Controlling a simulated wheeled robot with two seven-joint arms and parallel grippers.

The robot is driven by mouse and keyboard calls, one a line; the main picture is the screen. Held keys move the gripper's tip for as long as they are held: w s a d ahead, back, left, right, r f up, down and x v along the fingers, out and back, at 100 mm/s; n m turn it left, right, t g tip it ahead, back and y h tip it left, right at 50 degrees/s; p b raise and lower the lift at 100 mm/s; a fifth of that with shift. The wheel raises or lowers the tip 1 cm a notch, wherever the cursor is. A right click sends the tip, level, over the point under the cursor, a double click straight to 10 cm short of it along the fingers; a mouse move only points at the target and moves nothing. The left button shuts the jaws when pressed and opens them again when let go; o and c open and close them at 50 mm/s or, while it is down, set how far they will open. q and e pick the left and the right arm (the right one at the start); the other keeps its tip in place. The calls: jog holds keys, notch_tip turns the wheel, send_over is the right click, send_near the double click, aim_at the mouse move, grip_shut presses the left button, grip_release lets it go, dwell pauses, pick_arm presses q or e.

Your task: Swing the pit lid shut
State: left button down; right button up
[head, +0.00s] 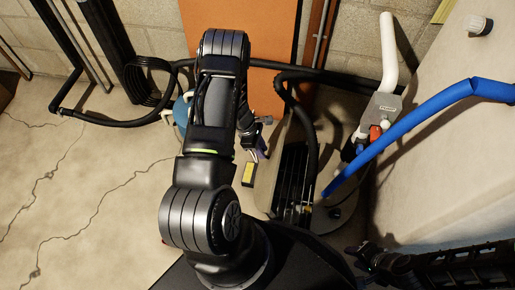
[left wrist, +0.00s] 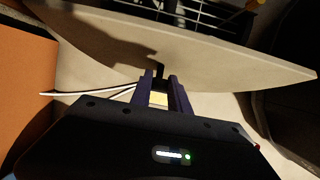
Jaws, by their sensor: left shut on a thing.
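The pit lid, a pale beige plate (left wrist: 210,52), fills the upper part of the left wrist view, its curved edge toward me. A small black handle (left wrist: 158,70) on it runs down to between the purple fingertips of my left gripper (left wrist: 162,82), which is shut on it. In the head view my left gripper (head: 260,147) is partly hidden behind my own arm, left of a dark slatted opening (head: 292,180). The lid's outline there is hard to make out. My right gripper (head: 364,258) is at the lower right, dark and away from the lid; its jaws are unclear.
A blue pipe (head: 425,108) crosses to the opening from the right, near a white pipe (head: 388,55) and a large pale tank (head: 455,150). A black hose (head: 307,120) runs close to the opening. A yellow label (head: 249,174) is nearby. Cracked floor (head: 95,190) is clear at left.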

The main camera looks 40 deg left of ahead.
aim_at(274, 154)
pick_arm(q)
jog(key=shift+w+d, duration=0.1)
jog(key=shift+d, duration=0.15)
jog(key=shift+w+d+f+b, duration=0.2)
jog(key=shift+w+d, duration=0.3)
jog(key=shift+d, duration=0.35)
jog(key=shift+w+d+f+b, duration=0.2)
jog(key=shift+w+d, duration=0.25)
jog(key=shift+d, duration=0.4)
jog(key=shift+w+d+f+b, duration=0.3)
jog(key=shift+d, duration=0.2)
jog(key=shift+w+d+f+b, duration=0.25)
jog(key=shift+w+d+f, duration=0.1)
jog(key=shift+d, duration=0.2)
jog(key=shift+w+d+f+b, duration=0.25)
jog(key=shift+d+f+b, duration=0.05)
jog(key=shift+d, duration=0.2)
jog(key=shift+f, duration=0.1)
